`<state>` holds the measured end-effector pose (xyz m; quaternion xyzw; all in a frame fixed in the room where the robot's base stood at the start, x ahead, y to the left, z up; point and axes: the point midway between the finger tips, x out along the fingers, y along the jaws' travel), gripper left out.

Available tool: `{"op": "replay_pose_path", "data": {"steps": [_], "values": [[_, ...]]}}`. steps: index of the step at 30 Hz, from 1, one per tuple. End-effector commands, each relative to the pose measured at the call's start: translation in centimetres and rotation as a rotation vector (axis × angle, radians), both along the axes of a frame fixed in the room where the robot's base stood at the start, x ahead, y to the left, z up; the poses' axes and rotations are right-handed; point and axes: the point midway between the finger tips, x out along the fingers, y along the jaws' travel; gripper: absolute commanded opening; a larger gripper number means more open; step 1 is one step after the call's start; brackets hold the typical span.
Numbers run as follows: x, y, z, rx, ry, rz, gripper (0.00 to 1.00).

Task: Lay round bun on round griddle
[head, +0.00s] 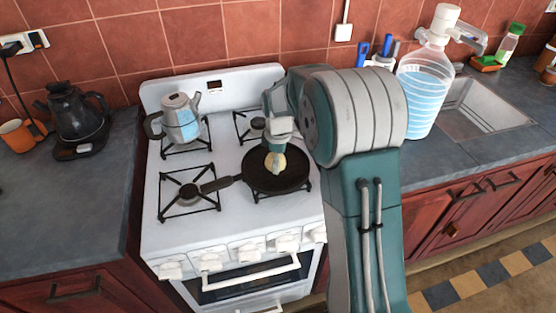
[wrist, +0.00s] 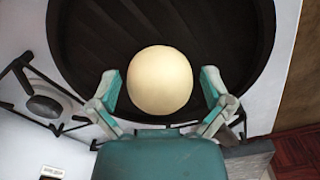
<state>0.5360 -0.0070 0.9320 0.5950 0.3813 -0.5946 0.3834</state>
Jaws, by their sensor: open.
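The round bun (wrist: 160,80) is pale and smooth; in the wrist view it lies against the dark pan surface, between my fingers. The round griddle is a black pan (head: 262,182) with a handle pointing left, on the front right burner of the white stove. In the head view the bun (head: 281,163) shows over the pan, partly hidden by my gripper (head: 275,165). My gripper (wrist: 161,88) is open, with a finger on each side of the bun and a visible gap at each side. I cannot tell whether the bun fully rests on the pan.
A grey moka pot (head: 181,120) stands on the back left burner. A black kettle (head: 76,122) and an orange mug (head: 20,135) are on the left counter. A large water jug (head: 425,90) stands right of my arm, near the sink (head: 485,108). The front left burner (head: 188,193) is empty except for the pan's handle end.

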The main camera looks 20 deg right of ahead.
Motion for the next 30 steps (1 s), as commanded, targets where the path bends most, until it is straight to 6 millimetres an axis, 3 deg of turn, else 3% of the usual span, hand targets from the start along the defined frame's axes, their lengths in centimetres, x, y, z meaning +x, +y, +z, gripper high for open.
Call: {"op": "replay_pose_path", "data": {"steps": [8, 21, 30], "values": [[0.0, 0.0, 0.8, 0.0, -0.003, 0.0, 1.0], [0.1, 0.0, 9.3, 0.0, -0.005, 0.0, 1.0], [-0.2, 0.0, 12.3, 0.0, -0.003, -0.005, 1.0]]}}
